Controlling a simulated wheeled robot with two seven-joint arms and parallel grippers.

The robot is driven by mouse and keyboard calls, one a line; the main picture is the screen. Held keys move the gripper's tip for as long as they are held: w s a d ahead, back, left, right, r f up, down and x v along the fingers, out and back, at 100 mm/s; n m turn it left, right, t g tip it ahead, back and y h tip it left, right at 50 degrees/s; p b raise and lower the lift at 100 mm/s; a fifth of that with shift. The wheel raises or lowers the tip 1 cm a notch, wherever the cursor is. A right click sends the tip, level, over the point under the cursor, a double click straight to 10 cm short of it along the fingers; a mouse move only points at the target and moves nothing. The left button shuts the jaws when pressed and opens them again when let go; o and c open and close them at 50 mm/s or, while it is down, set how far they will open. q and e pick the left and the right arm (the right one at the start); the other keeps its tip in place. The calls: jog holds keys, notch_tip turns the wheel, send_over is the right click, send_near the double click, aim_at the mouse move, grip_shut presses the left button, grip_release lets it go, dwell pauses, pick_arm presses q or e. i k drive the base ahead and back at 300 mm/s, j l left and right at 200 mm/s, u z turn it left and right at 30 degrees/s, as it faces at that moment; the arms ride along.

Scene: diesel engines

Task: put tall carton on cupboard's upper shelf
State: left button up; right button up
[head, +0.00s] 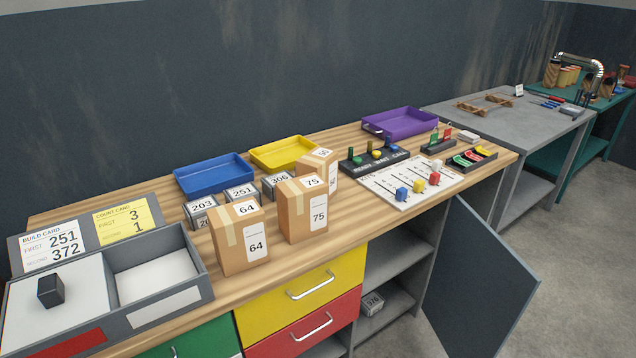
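Three brown cartons stand on the wooden bench top. The carton marked 75 (295,217) looks the tallest and stands upright near the front edge. The carton marked 64 (230,246) is to its left and looks wider and lower. A third carton (331,174) is behind the 75 carton and partly hidden by it; its number is hard to read. The cupboard under the bench is open, its grey door (478,280) swung out to the right. Its upper shelf (390,263) shows bare. Neither of my grippers is in view.
A small grey box (371,304) sits on the lower shelf (392,302). Yellow (262,308) and red drawers (277,340) are left of the cupboard. Blue (213,188), yellow (264,166) and purple trays (419,113) line the back. A slider board (383,190) lies right of the cartons.

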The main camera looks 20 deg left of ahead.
aim_at(378, 250)
jog(key=i+l+z, duration=0.3)
jog(key=z, duration=0.2)
jog(key=i+l+z, duration=0.3)
jog(key=z, duration=0.2)
jog(key=i+l+z, duration=0.1)
jog(key=i+z, duration=0.35)
jog(key=i+l+z, duration=0.1)
jog(key=i+z, duration=0.35)
jog(key=i, duration=0.15)
jog(key=i+u, duration=0.35)
jog(key=i, duration=0.3)
jog(key=i+l+u, duration=0.15)
jog(key=i+u, duration=0.15)
jog(key=i, duration=0.3)
jog(key=i+j+u, duration=0.1)
jog(key=i+u, duration=0.75)
jog(key=i+l+u, duration=0.25)
jog(key=i+u, duration=0.15)
jog(key=i+j+u, duration=0.1)
jog(key=i+u, duration=0.15)
jog(key=u, duration=0.15)
jog(key=i+u, duration=0.55)
jog(key=u, duration=0.2)
jog(key=i+l+u, duration=0.15)
jog(key=u, duration=0.25)
jog(key=i+j+u, duration=0.1)
jog(key=i+u, duration=1.1)
